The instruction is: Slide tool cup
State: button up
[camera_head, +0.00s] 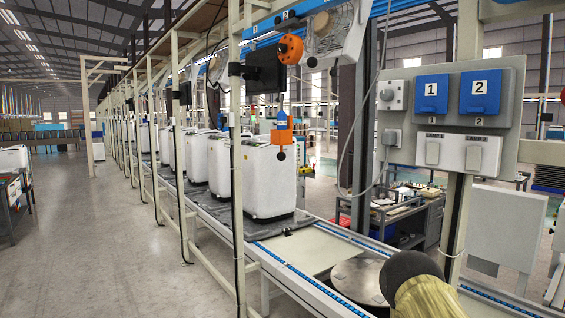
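I cannot make out a tool cup for certain in this view. A tan, rough-looking rounded object (432,298) with a dark rounded top (408,270) rises at the lower right edge, close to me; I cannot tell what it is. It overlaps a round metal plate (357,281) set in the conveyor line. An orange and blue tool (283,128) hangs in front of the nearest white machine. My gripper is not in view.
White machines (267,180) stand in a row on the conveyor (318,249), behind cream posts (237,160). A panel with blue covers marked 1 and 2 (452,114) is at the right. A cart (402,215) stands behind the line. The left floor (110,235) is clear.

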aim_at(279, 137)
jog(key=i, duration=1.1)
jog(key=u, duration=0.55)
